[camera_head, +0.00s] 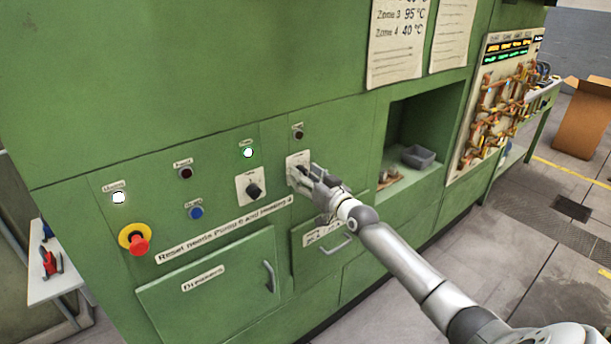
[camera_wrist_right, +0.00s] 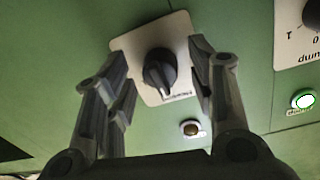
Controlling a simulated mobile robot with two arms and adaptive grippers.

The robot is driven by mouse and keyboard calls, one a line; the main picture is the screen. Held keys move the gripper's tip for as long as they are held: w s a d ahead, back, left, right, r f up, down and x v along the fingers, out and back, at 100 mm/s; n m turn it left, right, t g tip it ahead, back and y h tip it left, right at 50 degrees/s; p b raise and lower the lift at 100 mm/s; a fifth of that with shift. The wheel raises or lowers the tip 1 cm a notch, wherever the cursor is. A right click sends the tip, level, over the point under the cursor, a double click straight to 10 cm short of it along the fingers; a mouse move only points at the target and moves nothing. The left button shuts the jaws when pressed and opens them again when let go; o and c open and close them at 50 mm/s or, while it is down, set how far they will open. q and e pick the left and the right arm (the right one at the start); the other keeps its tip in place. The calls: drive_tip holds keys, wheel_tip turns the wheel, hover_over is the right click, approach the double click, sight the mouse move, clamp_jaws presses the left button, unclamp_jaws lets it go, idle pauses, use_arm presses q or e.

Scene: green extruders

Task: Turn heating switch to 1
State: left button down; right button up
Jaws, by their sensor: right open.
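The heating switch is a black rotary knob on a white plate; the plate (camera_head: 297,159) is partly behind my right gripper (camera_head: 300,178) in the head view. In the right wrist view the knob (camera_wrist_right: 160,72) shows clearly on its plate, between the two fingers of my right gripper (camera_wrist_right: 158,52). The fingers are open and stand apart on either side of the knob, with visible gaps. The plate's label appears upside down there, and I cannot read the knob's setting. My left gripper is in neither view.
A similar knob (camera_head: 254,190) sits left on the green panel. Beyond it are a blue button (camera_head: 196,212) and a red emergency stop (camera_head: 138,243) on yellow. Below are a drawer handle (camera_head: 338,245) and a door handle (camera_head: 268,277). An open recess (camera_head: 412,130) lies right.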

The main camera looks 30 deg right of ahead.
drive_tip(key=shift+w, duration=0.1)
drive_tip(key=c, duration=1.1)
drive_tip(key=shift+o, duration=0.2)
drive_tip(key=m, duration=1.1)
drive_tip(key=shift+m, duration=0.3)
drive_tip(key=shift+g, duration=0.3)
